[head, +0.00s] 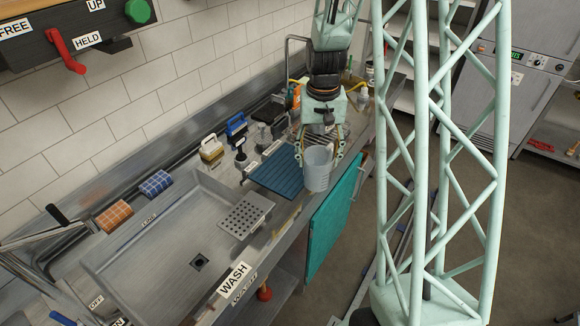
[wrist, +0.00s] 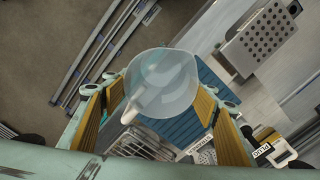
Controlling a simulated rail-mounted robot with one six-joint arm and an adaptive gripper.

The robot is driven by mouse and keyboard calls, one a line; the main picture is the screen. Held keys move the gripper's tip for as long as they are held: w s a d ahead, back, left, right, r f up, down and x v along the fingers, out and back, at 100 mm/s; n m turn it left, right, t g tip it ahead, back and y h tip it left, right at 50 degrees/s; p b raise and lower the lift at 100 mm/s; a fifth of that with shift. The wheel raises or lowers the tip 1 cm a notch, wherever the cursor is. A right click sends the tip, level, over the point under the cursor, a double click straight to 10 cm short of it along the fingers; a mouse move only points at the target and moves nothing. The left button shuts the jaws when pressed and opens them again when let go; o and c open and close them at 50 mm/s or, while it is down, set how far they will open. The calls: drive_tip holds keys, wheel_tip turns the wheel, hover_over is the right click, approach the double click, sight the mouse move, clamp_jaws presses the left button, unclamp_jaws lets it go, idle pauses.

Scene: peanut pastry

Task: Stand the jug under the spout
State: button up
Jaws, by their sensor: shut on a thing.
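The jug (head: 317,170) is a translucent pale cup with a pouring lip, held roughly upright above the front edge of the counter, beside the blue ribbed mat. My gripper (head: 320,153) is shut on it, with a finger on either side. Metal pipes with a black-ended lever (head: 62,228) stand at the left end of the sink. I cannot clearly tell which part is the spout.
The steel sink (head: 130,262) has a perforated plate (head: 244,216) at its right end. The blue ribbed mat (head: 273,175) lies behind and left of the jug. Brushes and sponges (head: 155,184) line the back ledge.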

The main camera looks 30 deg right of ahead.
drive_tip(key=shift+a, duration=0.1)
drive_tip(key=w+a+f+p, duration=0.1)
drive_tip(key=w+a+p, duration=0.1)
drive_tip(key=w, duration=1.3)
drive_tip(key=shift+w+a+f, duration=0.15)
drive_tip(key=shift+w+f, duration=0.05)
drive_tip(key=shift+w, duration=0.2)
drive_tip(key=shift+f, duration=0.1)
drive_tip(key=shift+f+p, duration=0.35)
drive_tip(key=shift+f, duration=1.35)
drive_tip(key=shift+f, duration=0.15)
drive_tip(key=o, duration=1.1)
drive_tip(key=shift+r, duration=0.2)
